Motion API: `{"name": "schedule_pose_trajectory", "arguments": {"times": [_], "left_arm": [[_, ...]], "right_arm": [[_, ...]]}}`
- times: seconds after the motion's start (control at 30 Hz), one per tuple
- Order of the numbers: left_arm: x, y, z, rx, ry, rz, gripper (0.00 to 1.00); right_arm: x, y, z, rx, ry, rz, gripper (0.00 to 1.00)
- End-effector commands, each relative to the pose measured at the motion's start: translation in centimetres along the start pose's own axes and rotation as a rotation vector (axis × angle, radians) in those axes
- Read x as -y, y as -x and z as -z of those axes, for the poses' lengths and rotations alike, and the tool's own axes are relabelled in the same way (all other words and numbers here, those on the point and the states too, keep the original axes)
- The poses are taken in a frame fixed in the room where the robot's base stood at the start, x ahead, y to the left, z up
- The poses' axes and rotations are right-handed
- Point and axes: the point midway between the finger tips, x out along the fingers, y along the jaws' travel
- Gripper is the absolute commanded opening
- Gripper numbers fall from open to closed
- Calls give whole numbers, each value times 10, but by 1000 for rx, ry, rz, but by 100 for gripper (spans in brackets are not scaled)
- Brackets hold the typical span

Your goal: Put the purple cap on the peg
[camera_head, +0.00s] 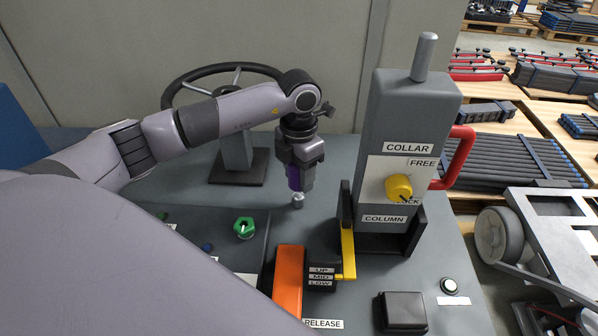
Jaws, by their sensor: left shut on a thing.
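My left gripper (300,165) comes in from the left and points down over the middle of the table. It is shut on the purple cap (293,182), of which only a strip shows below and beside the jaws. A short metal peg (298,201) stands upright on the table right under the gripper. The cap appears just above the peg; I cannot tell whether they touch. My right gripper is not in view.
A grey column (405,125) with a yellow knob (399,187) and red handle (456,158) stands to the right. A steering wheel (238,172) is behind. An orange lever (289,282), green knob (244,227) and black box (403,310) are nearer.

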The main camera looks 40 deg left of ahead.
Motion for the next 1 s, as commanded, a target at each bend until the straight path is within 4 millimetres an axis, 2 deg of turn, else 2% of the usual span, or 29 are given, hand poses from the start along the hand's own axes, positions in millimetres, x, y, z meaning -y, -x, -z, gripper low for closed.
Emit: {"name": "schedule_pose_trajectory", "arguments": {"times": [1.0], "left_arm": [[0,-33,0,-1,0,0,17]], "right_arm": [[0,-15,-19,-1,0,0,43]]}}
